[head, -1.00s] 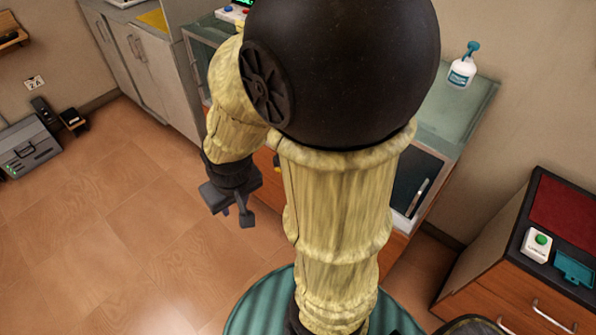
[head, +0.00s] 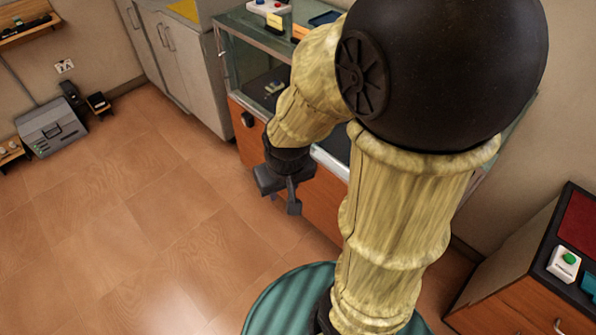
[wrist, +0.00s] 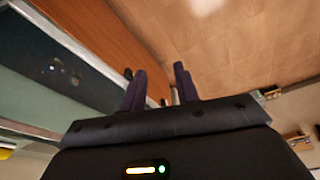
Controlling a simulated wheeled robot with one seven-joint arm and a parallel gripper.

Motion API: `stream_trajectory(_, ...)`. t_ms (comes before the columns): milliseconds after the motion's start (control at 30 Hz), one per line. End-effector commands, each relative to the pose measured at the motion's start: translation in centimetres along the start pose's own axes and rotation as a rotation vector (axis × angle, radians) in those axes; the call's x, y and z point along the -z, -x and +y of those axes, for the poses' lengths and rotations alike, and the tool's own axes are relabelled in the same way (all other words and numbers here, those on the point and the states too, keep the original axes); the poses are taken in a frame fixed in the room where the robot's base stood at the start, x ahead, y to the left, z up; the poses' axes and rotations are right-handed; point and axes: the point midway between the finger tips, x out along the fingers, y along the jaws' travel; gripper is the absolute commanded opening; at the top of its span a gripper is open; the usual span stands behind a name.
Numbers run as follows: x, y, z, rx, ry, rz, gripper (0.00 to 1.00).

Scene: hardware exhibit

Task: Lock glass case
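The glass case (head: 238,62) stands behind my arm in the head view, with glass panes above an orange-brown wooden front (head: 320,207). A small black knob-like fitting (head: 248,119) shows on that wooden front, near its left end. My arm hides much of the case's middle and right. My gripper (head: 283,198) hangs in front of the wooden front, lower right of the fitting and apart from it. In the wrist view my gripper (wrist: 160,88) has two dark fingers apart with nothing between them. Glass (wrist: 45,75) and wood (wrist: 115,35) pass at its left.
A button box (head: 563,262) sits on a dark-topped cabinet at the right. Grey cabinets (head: 185,60) adjoin the case's left. A grey toolbox-like case (head: 52,127) lies by the far left wall. The tiled floor (head: 130,220) at left is clear.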

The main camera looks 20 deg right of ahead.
Motion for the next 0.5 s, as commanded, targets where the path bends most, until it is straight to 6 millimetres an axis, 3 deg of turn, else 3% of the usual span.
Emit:
stream_trajectory(167, 0.9, -5.2, 0.4, -0.036, 0.012, -0.068, 0.31)
stream_trajectory(500, 4.0, -19.6, 3.7, -0.272, 0.055, -0.254, 0.31)
